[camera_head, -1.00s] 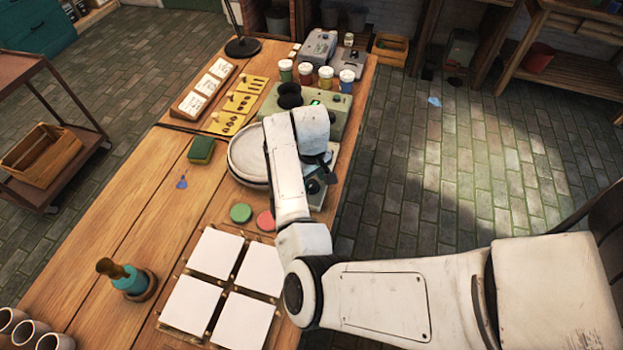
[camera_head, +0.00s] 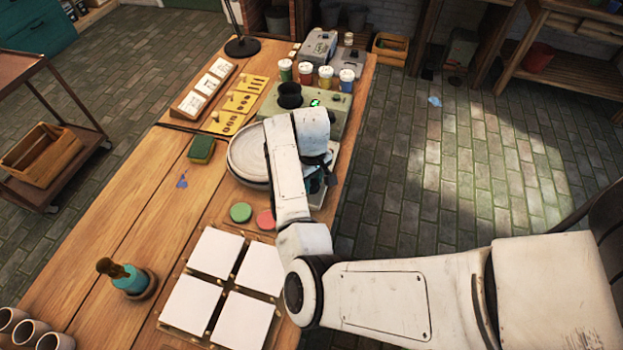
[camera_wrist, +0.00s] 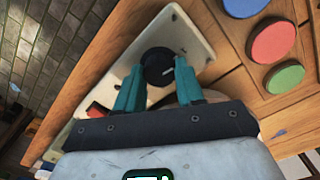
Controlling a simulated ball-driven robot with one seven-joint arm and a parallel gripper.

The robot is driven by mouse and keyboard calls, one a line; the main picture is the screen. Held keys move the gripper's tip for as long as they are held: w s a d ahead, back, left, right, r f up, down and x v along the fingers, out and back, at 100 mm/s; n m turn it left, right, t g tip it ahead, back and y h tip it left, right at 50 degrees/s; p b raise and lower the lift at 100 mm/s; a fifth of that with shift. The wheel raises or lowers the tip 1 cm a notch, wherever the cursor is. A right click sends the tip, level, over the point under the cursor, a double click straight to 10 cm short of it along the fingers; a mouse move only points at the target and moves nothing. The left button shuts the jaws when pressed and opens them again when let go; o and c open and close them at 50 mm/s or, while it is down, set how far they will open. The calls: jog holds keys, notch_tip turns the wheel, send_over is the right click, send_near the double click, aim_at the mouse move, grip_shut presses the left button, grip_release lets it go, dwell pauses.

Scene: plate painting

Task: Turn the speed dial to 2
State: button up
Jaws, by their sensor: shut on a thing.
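The speed dial (camera_wrist: 157,66) is a round black knob with a short white pointer mark, seen in the wrist view on a cream control box (camera_wrist: 188,27). The mark points right in that view. No numbers are readable around the dial. My gripper (camera_wrist: 158,76) is shut on the dial, with one teal finger on each side of it. In the head view my arm hides the dial and most of the box. The pottery wheel (camera_head: 240,160), a broad pale round disc, stands partly behind my arm.
A green machine (camera_head: 333,118) with a lit display stands behind my gripper, near several paint jars (camera_head: 305,72). Green (camera_head: 241,212) and pink (camera_head: 265,219) discs and white tiles (camera_head: 215,252) lie nearer.

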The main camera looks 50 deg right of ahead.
jog(key=shift+r+m+p, duration=0.1)
jog(key=shift+m+p, duration=0.2)
jog(key=shift+m, duration=0.1)
jog(key=m+p, duration=0.2)
jog(key=m, duration=0.2)
jog(key=shift+m, duration=0.4)
jog(key=m+p, duration=0.2)
jog(key=m, duration=0.4)
dwell(0.4)
jog(key=o, duration=1)
jog(key=shift+o, duration=0.2)
notch_tip(320, 180, up, 11)
jog(key=shift+f, duration=0.2)
